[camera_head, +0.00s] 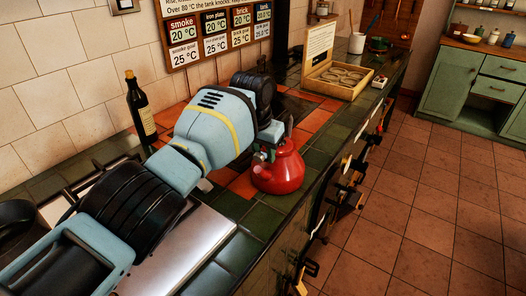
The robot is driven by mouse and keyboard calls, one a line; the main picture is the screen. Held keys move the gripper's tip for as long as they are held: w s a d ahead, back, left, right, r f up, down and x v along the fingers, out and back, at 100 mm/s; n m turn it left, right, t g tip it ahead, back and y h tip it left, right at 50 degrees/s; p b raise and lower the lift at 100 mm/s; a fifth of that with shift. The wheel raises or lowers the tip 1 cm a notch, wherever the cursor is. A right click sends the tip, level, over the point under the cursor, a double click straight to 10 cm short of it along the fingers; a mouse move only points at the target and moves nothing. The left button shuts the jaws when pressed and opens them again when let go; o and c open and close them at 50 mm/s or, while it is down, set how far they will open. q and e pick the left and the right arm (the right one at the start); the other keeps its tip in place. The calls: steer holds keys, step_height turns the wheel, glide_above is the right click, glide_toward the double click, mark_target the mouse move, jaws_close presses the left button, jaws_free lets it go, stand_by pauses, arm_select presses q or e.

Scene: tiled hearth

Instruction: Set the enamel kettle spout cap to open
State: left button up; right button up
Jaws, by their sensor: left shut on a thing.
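The red enamel kettle (279,175) stands on the dark green tiled counter, near its front edge. My left gripper (264,153) is at the kettle's upper left side, in contact with it and shut on a small part there. The fingertips are small and partly hidden, so I cannot tell exactly which part they hold. A dark upright piece (289,125) shows at the kettle's top. The spout cap's position cannot be made out clearly. My right gripper is not in view.
A dark bottle (139,112) stands by the wall behind my left arm. An open wooden box (338,80) lies farther along the counter. A metal surface (185,250) lies under my arm. Handles and fittings (350,175) stick out from the counter front. The tiled floor at right is clear.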

arm_select(q)
steer(key=o, duration=1)
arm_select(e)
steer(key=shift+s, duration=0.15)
arm_select(q)
steer(key=p+v, duration=0.2)
steer(key=v, duration=0.4)
steer(key=shift+r, duration=0.25)
steer(key=shift+s+a+r, duration=0.1)
steer(key=shift+s+r, duration=0.05)
steer(key=shift+r, duration=0.45)
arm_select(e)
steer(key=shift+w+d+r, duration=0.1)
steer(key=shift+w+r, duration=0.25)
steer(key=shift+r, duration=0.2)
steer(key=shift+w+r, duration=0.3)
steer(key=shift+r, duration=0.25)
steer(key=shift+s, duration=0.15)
arm_select(q)
steer(key=shift+s, duration=0.1)
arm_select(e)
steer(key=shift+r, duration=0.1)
